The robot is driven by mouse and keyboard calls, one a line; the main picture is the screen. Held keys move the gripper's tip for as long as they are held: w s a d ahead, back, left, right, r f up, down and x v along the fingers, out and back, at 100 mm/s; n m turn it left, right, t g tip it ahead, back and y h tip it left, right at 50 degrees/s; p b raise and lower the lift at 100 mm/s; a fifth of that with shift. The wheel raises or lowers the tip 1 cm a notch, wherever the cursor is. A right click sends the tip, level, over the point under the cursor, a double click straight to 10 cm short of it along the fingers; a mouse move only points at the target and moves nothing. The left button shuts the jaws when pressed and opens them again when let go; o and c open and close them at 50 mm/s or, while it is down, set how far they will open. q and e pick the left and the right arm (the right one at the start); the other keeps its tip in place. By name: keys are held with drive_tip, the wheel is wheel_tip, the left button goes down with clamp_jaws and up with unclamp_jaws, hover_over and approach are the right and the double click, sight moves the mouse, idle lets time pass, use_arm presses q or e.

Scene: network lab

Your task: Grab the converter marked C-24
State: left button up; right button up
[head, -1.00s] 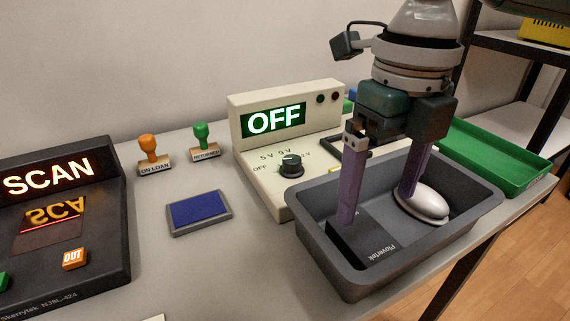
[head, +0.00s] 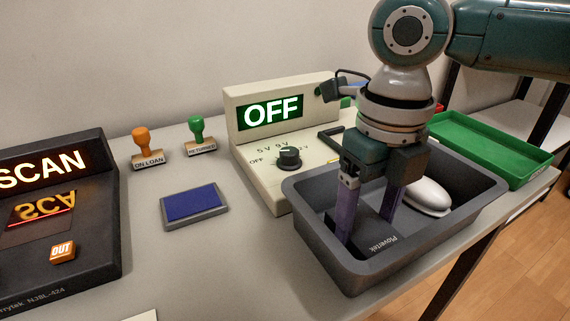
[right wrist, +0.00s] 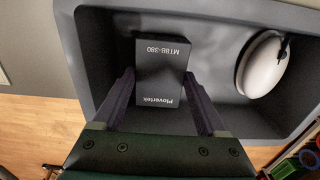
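A black box (head: 375,236) lettered "Plovertek" lies in the grey tray (head: 365,276). In the right wrist view the box (right wrist: 162,70) also reads "MT8B-380"; I see no C-24 mark on the faces that show. My right gripper (head: 366,222) points down into the tray with its fingers apart, one on each side of the box. In the right wrist view the fingertips of the right gripper (right wrist: 158,84) are close to the box's two sides; I cannot tell whether they touch it. My left gripper is not in view.
A white rounded object (head: 428,197) lies in the tray beside the box. A cream unit (head: 270,150) showing "OFF" stands behind the tray, a green tray (head: 490,150) at right. Stamps, a blue pad (head: 193,206) and a black scanner (head: 62,225) are at left.

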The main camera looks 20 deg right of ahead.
drive_tip(key=c, duration=1.1)
drive_tip(key=shift+o, duration=0.2)
